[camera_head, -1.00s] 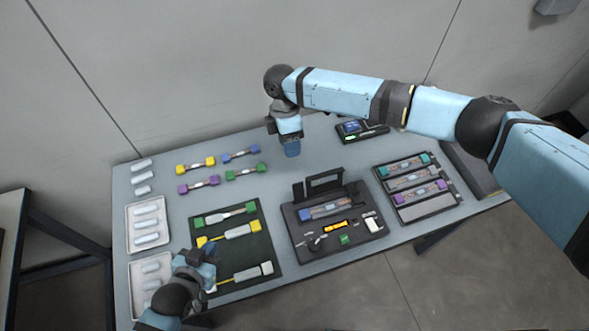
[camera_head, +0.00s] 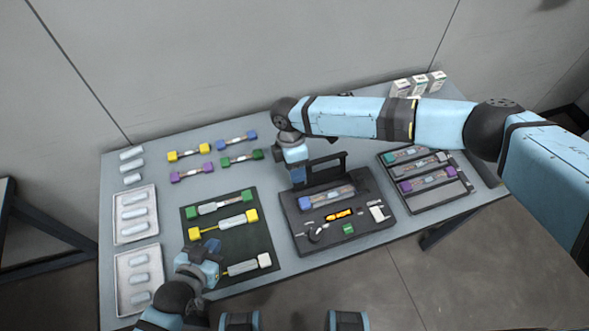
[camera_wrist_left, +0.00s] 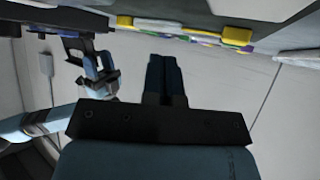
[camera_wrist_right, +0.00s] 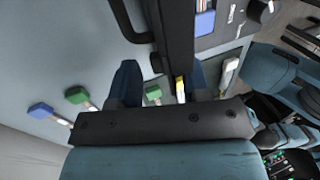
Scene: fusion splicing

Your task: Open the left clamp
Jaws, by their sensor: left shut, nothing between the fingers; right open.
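The dark splicer unit (camera_head: 372,232) sits mid-table with its black lid frame (camera_head: 330,165) raised at the back. A blue-ended strip (camera_head: 327,196) lies across it. The left clamp is too small to make out. My right gripper (camera_head: 298,180) points down at the splicer's back left corner, beside the lid frame. In the right wrist view its fingers (camera_wrist_right: 163,88) are spread, with the black frame (camera_wrist_right: 175,40) just beyond them; contact cannot be told. My left gripper (camera_head: 210,250) is over the green mat (camera_head: 262,240); its fingers (camera_wrist_left: 165,80) are together and empty.
The mat holds green, yellow and white-ended tools. Several coloured-ended pieces (camera_head: 190,153) lie behind it. White trays (camera_head: 118,240) with white rolls stand at left. A dark rack (camera_head: 440,200) stands right of the splicer. White boxes (camera_head: 418,84) stand at the back right.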

